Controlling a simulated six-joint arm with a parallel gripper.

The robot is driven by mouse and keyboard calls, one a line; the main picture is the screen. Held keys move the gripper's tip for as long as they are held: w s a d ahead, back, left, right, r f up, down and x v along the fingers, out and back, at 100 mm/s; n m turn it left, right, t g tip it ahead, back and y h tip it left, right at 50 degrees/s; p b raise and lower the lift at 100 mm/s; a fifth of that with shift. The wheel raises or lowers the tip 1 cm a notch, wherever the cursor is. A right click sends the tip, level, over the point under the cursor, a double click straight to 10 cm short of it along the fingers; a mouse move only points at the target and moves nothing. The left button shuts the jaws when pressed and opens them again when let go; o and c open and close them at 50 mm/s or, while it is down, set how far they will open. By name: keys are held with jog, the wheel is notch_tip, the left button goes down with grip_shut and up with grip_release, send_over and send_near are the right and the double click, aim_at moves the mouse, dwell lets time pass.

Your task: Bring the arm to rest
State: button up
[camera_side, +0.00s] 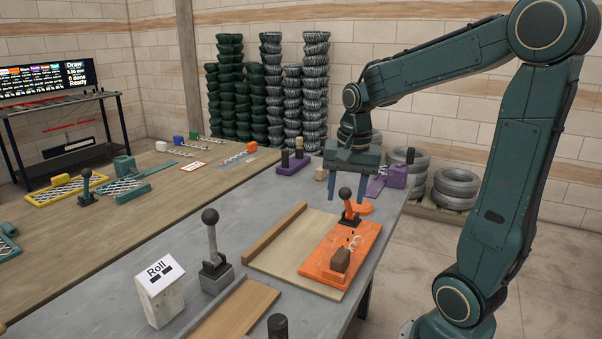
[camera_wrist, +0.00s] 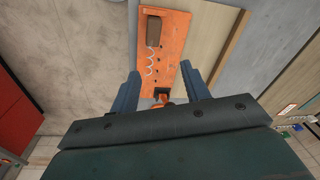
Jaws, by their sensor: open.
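My gripper (camera_side: 360,182) is open and empty, with its two blue fingers pointing down. In the side view it hangs above the far end of the orange fixture. In the wrist view the fingers of my gripper (camera_wrist: 164,88) show apart, with the orange fixture (camera_wrist: 176,60) between and beyond them. The orange fixture (camera_side: 357,245) lies on the grey bench and carries a black-knobbed lever (camera_side: 347,205), a brown block (camera_side: 340,261) and a pale coiled wire (camera_side: 354,243). I cannot tell the exact gap between the fingers and the lever.
A wooden board (camera_side: 290,262) with a raised strip lies left of the fixture. A grey lever (camera_side: 212,245) and a "Roll" sign (camera_side: 160,290) stand nearer on the bench. A purple fixture (camera_side: 296,164) stands behind. Tire stacks (camera_side: 458,186) are on the floor beyond.

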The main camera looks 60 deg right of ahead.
jog(key=s+a+r+n+t, duration=0.1)
jog(key=s+a+n+t, duration=0.1)
jog(key=s+a+n, duration=0.2)
jog(key=s+a+r+n+t, duration=0.2)
jog(key=s+a+n, duration=0.2)
jog(key=a+n, duration=0.5)
jog(key=shift+a+r+n+y, duration=0.3)
jog(key=shift+a+n, duration=0.1)
jog(key=shift+a, duration=0.35)
jog(key=shift+s, duration=0.1)
dwell(0.7)
